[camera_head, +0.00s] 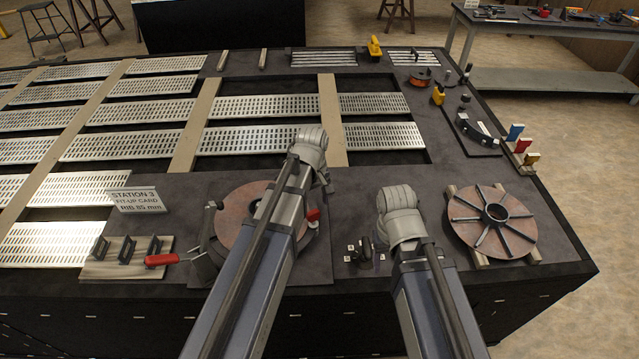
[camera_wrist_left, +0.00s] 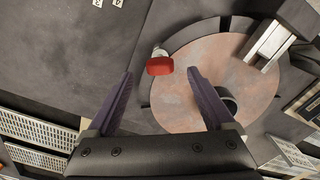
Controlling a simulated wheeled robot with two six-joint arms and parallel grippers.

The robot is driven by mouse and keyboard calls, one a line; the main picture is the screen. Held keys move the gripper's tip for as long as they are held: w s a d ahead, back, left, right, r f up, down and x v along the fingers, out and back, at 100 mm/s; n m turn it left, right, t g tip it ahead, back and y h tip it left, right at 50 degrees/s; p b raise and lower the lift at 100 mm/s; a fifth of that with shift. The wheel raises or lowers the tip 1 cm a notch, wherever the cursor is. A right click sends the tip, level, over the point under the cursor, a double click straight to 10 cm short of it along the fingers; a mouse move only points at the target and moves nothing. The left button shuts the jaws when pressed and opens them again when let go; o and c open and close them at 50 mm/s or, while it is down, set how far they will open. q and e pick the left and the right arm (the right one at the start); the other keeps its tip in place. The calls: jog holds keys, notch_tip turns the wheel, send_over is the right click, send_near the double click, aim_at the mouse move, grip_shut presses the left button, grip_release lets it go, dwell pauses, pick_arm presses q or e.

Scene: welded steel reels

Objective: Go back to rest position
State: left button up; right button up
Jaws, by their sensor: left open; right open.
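My left gripper (camera_wrist_left: 160,74) is open in the left wrist view, with nothing between its fingers. It is above the copper-coloured disc (camera_wrist_left: 185,110), and a red knob (camera_wrist_left: 160,66) shows beyond the fingertips. In the head view my left arm reaches over this disc (camera_head: 236,222) and hides its middle; the wrist (camera_head: 312,150) is beyond it. My right gripper (camera_head: 399,200) is over the bench, left of a disc with several radial ribs (camera_head: 491,220). Its fingers are hidden from the head camera, and no held thing shows.
A station card (camera_head: 137,200) stands behind. A dark fixture (camera_head: 362,252) with small white tags sits between the arms. Blue, red and yellow blocks (camera_head: 522,146) line the right edge.

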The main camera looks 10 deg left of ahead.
pick_arm(q)
jog(key=s+d+f+m+b, duration=0.2)
jog(key=s+d+m, duration=0.1)
jog(key=s+m, duration=0.1)
jog(key=s+d+f+m+b, duration=0.2)
jog(key=s+d+m+b, duration=0.1)
jog(key=s+m, duration=0.1)
jog(key=s+d+f+m+y+b, duration=0.1)
jog(key=s+d+f+m+b, duration=0.1)
jog(key=s, duration=0.4)
jog(key=shift+d+f+m, duration=0.3)
jog(key=shift+d+m, duration=0.25)
jog(key=shift+m, duration=0.1)
jog(key=shift+d+f+m, duration=0.25)
jog(key=shift+d+m, duration=0.25)
jog(key=shift+m, duration=0.15)
jog(key=shift+d, duration=0.1)
